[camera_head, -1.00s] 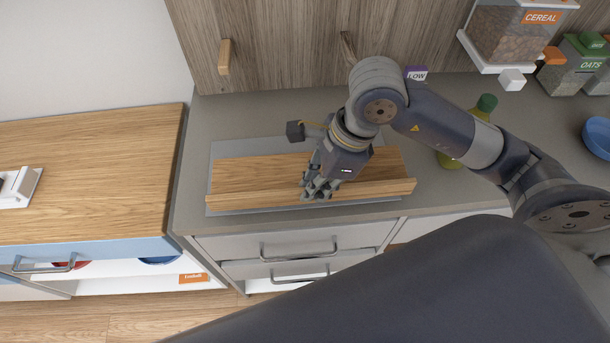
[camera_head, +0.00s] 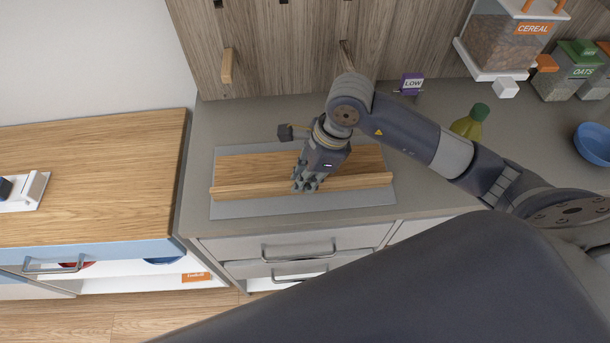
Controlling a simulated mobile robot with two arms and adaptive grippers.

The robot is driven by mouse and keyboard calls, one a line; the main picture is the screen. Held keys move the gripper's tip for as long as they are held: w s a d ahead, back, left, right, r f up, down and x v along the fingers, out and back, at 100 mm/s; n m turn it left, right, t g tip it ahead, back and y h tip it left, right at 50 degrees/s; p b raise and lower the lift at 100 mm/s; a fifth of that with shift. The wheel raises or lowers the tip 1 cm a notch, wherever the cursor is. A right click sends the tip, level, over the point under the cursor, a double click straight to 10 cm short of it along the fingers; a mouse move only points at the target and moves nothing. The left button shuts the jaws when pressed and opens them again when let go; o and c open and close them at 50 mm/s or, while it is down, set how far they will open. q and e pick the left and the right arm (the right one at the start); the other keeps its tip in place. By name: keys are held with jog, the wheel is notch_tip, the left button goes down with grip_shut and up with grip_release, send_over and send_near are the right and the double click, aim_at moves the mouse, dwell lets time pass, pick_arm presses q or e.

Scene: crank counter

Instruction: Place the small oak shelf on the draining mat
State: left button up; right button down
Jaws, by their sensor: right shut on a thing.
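The small oak shelf (camera_head: 248,170), a long board with a raised front lip, is over the grey draining mat (camera_head: 232,209) on the counter. Its left and right ends now lie within the mat's outline, and a strip of mat shows in front of it. I cannot tell whether its underside touches the mat. My right gripper (camera_head: 304,187) is shut on the shelf's front lip near the middle. The gripper and wrist hide part of the board. My left gripper is not in view.
A bottle with a green cap (camera_head: 470,122), a purple "LOW" sign (camera_head: 411,84) and a blue bowl (camera_head: 594,143) stand to the right on the counter. A cereal dispenser (camera_head: 509,42) is at the back right. A lower wooden-topped cabinet (camera_head: 90,170) is at the left.

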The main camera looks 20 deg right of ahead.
jog(key=c, duration=2.1)
grip_release()
jog(key=o, duration=0.5)
jog(key=shift+c, duration=0.2)
jog(key=b+v, duration=0.2)
jog(key=v, duration=1)
jog(key=shift+b, duration=0.3)
